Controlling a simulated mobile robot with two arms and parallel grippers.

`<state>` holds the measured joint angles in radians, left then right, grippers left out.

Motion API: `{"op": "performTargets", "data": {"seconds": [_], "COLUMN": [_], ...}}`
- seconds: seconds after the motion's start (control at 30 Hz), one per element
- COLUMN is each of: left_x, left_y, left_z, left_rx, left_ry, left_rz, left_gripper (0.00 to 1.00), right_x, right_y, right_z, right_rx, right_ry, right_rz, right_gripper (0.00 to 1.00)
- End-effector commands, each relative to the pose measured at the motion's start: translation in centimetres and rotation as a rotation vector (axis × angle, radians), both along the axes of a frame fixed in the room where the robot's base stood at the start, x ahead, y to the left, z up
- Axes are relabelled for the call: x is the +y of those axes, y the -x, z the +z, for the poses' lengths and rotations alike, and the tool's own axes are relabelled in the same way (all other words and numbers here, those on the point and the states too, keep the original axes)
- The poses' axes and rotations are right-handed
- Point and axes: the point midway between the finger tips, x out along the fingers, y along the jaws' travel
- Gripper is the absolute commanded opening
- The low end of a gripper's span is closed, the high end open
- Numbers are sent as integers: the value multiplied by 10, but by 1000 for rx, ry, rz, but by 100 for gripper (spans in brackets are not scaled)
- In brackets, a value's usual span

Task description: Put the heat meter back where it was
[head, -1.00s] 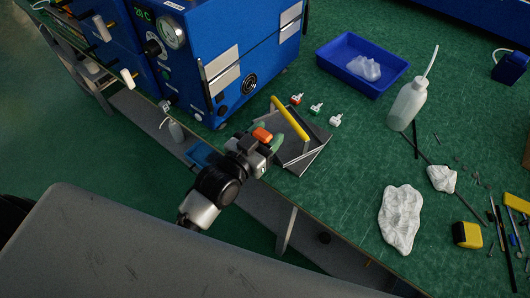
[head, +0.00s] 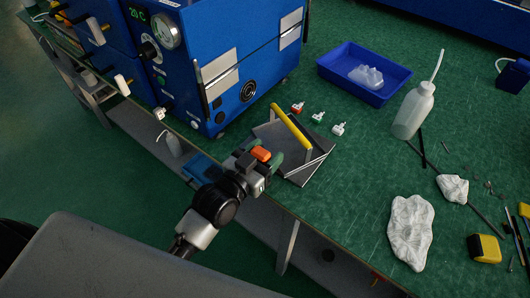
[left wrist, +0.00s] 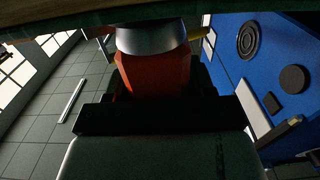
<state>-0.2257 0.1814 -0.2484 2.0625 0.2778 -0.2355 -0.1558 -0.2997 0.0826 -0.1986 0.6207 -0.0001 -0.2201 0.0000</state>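An orange-red block with a silver round end (left wrist: 150,70), which looks like the heat meter, sits between the dark fingers of my left gripper (left wrist: 152,85) in the left wrist view. In the head view the block shows as a small orange patch (head: 261,153) at the tip of my left gripper (head: 262,165). The gripper appears shut on it, at the bench's front edge beside the grey plate with the yellow handle (head: 291,126). The fingertips are partly hidden in the head view. My right gripper is not in view.
A blue machine (head: 235,70) with a dial stands behind the gripper. Several small plugs (head: 318,117), a blue tray (head: 336,74) and a white bottle (head: 412,112) stand farther right. A white crumpled cloth (head: 410,232) lies at the front right.

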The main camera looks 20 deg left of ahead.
Motion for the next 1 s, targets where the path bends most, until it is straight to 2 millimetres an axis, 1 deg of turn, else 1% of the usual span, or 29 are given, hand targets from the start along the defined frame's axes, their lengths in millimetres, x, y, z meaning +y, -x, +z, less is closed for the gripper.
{"op": "performTargets", "data": {"seconds": [0.03, 0.1, 0.33, 0.43, 0.47, 0.57, 0.8, 1.0], "left_x": [0, 0, 0, 0, 1, 6, 23, 35], "left_y": [0, 0, 0, 0, 2, 16, 64, 96], "left_z": [0, 0, 0, 5, 3, 2, 2, 2], "left_rx": [0, 0, 0, -1, 2, 3, 5, 4], "left_ry": [0, 0, 0, 0, -2, -2, -3, -1], "left_rz": [0, 0, 0, 0, 0, 0, -2, -1], "left_gripper": [62, 72, 72, 72, 72, 72, 72, 72], "right_x": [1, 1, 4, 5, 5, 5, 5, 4], "right_y": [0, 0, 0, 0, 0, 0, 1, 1], "right_z": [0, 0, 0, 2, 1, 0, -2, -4], "right_rx": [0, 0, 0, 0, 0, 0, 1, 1], "right_ry": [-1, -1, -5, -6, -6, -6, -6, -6], "right_rz": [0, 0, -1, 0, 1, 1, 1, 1], "right_gripper": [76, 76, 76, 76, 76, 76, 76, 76]}}
